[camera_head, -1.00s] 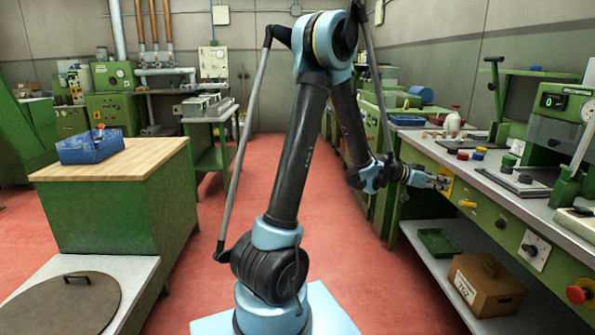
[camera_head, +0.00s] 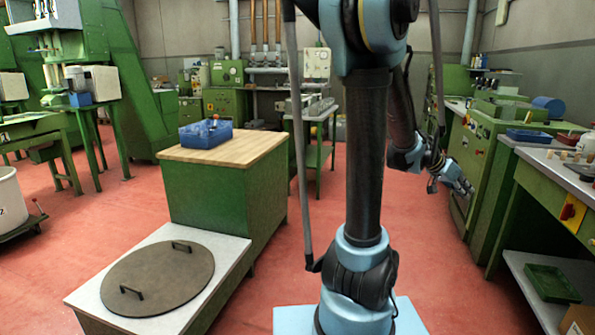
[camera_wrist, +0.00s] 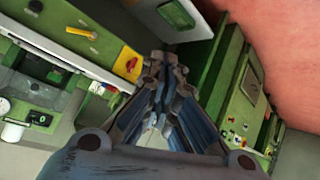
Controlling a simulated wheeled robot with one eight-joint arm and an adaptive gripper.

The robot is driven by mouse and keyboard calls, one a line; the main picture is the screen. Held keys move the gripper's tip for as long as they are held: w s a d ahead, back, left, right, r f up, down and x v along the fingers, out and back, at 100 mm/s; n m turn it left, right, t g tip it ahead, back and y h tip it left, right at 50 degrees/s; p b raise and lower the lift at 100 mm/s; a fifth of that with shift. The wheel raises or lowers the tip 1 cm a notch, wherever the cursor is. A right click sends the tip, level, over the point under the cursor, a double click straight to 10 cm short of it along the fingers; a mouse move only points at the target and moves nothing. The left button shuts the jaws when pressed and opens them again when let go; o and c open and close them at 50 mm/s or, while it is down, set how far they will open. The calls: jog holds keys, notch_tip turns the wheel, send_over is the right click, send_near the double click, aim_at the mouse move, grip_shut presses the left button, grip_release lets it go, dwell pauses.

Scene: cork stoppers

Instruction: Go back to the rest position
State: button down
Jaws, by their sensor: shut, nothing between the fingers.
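My gripper (camera_head: 466,189) is at the right of the head view, at the end of my blue and black arm. It hangs over the red floor, close to the green machine bench and apart from it. In the wrist view my gripper (camera_wrist: 162,66) points away from the camera, with its fingers together and nothing between them. A bench with a red knob on a yellow plate (camera_wrist: 127,62) lies to its left in that view, and green cabinets lie to its right.
A green cabinet with a wooden top (camera_head: 240,146) bears a blue crate (camera_head: 205,136) on the left. A low platform with a round lid (camera_head: 157,278) stands in front. The workbench (camera_head: 572,185) runs along the right, with a green tray (camera_head: 551,284) below. Red floor lies open between.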

jog(key=a+f+n+t+y, duration=0.1)
jog(key=a+f+n+y, duration=0.15)
jog(key=a, duration=0.95)
jog(key=a+f+n+t+y, duration=0.15)
jog(key=a+n, duration=0.25)
jog(key=a, duration=0.8)
jog(key=s+a+f+n+y, duration=0.3)
jog(key=s+a+n, duration=0.1)
jog(key=a, duration=0.5)
jog(key=s+a+f+n+y, duration=0.2)
jog(key=s+a+n+y, duration=0.1)
jog(key=a, duration=0.7)
jog(key=shift+s+a+f+n, duration=0.25)
jog(key=shift+s+f+n, duration=0.15)
jog(key=shift+s+n, duration=0.45)
jog(key=shift+s, duration=0.25)
